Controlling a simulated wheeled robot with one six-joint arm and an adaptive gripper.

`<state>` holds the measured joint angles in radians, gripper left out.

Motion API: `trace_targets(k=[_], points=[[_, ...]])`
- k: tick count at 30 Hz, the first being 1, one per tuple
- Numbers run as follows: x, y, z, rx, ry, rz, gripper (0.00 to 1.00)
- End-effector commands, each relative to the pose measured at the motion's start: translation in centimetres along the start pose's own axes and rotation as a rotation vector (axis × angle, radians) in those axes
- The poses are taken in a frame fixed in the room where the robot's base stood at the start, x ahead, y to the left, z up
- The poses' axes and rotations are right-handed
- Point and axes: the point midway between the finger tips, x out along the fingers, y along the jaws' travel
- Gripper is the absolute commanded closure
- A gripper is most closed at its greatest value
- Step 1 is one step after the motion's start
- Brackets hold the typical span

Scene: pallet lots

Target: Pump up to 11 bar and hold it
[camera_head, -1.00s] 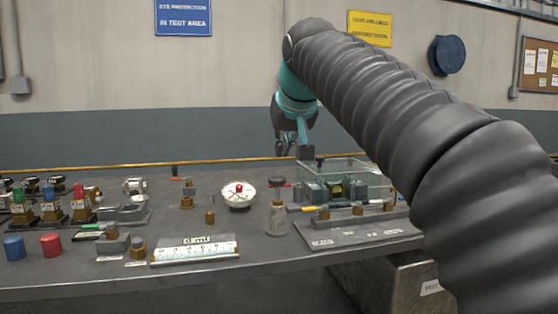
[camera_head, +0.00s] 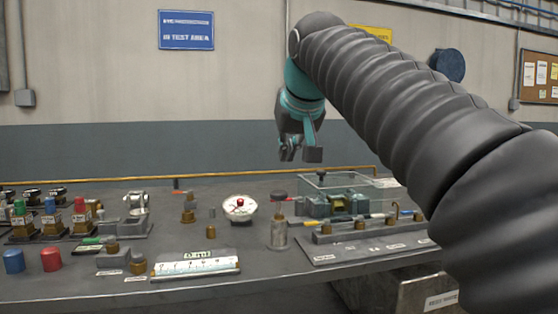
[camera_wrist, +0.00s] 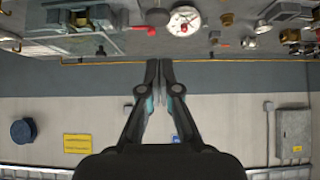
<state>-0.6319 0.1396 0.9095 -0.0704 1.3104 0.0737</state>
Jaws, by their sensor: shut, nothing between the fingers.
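A round white dial gauge (camera_head: 240,208) with a red centre stands on the bench, and it also shows in the wrist view (camera_wrist: 184,20). Its reading is too small to make out. Just right of it is a grey metal cylinder (camera_head: 279,234) with a dark round knob (camera_head: 278,194) on top, which looks like the pump. A dark knob (camera_wrist: 157,17) shows beside the gauge in the wrist view. My gripper (camera_head: 288,158) is above and behind these in the head view, touching nothing. Its fingers (camera_wrist: 159,68) are together and empty in the wrist view.
A clear box (camera_head: 345,183) with fittings stands right of the cylinder, behind a plate with brass fittings (camera_head: 360,225). A labelled scale plate (camera_head: 196,264) lies in front. Coloured valves (camera_head: 50,218) and blue and red caps (camera_head: 14,261) are at left. A brass rail (camera_head: 130,178) runs along the back.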

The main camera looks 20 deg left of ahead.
Motion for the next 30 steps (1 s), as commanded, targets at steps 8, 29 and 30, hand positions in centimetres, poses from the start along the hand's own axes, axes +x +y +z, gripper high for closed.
trace_targets(k=[8, 29, 30], points=[[0.8, 0.3, -0.7, 0.007, 0.003, 0.004, 1.0], [-2.4, 0.5, -1.9, 0.011, 0.002, -0.019, 1.0], [-2.3, 0.5, -1.9, 0.011, 0.002, -0.019, 1.0]])
